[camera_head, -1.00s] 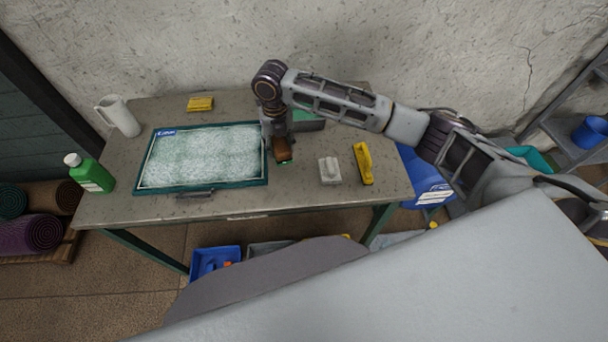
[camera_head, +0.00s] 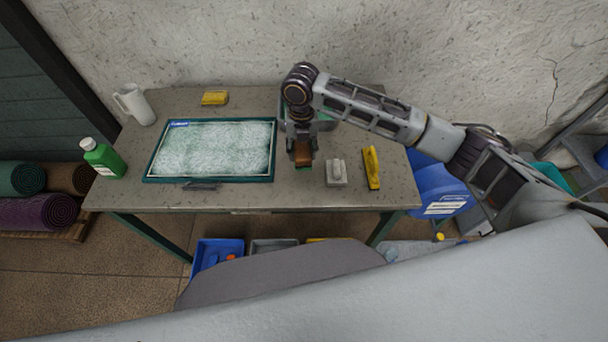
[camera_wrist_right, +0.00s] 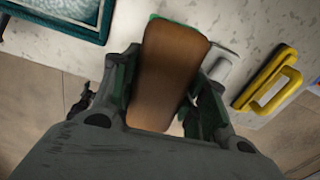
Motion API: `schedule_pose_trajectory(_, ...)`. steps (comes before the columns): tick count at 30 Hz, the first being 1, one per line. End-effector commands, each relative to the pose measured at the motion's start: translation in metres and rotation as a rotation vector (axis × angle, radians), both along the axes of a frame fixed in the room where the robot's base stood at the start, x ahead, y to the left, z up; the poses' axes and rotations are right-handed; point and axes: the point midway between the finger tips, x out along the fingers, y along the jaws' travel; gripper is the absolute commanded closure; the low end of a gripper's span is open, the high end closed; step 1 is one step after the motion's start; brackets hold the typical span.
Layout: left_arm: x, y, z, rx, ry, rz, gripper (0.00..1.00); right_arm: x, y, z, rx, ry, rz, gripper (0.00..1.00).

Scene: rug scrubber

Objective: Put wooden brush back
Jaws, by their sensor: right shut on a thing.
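The wooden brush (camera_head: 303,150) has a brown back and shows a little green at its lower edge. My right gripper (camera_head: 302,158) is shut on it, to the right of the framed rug tray and left of the white-handled brush. In the right wrist view the brown brush (camera_wrist_right: 168,75) sits between the two fingers of my right gripper (camera_wrist_right: 163,95), with the table beyond it. I cannot tell whether the brush touches the table. A green-grey tray (camera_head: 322,125) stands behind my right gripper, partly hidden by the arm. My left gripper is not in view.
The rug tray (camera_head: 212,150) holds a foamy rug. A white-handled brush (camera_head: 337,172) and a yellow-handled tool (camera_head: 371,168) lie to the right.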

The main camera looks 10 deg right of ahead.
Motion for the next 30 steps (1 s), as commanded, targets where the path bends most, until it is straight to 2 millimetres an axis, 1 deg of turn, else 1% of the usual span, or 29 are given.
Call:
schedule_pose_trajectory(10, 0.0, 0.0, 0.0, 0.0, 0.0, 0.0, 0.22, -0.001, -0.003, 0.0, 0.0, -0.001, -0.077, 0.92)
schedule_pose_trajectory(23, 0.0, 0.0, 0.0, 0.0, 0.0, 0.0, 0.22, -0.002, -0.003, -0.001, 0.0, 0.0, -0.083, 0.92)
schedule_pose_trajectory(26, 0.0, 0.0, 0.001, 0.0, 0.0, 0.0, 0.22, -0.001, -0.003, -0.006, 0.0, 0.0, -0.084, 0.92)
schedule_pose_trajectory(30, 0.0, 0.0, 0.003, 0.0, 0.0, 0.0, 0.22, -0.002, -0.003, -0.022, -0.001, 0.002, -0.084, 0.92)
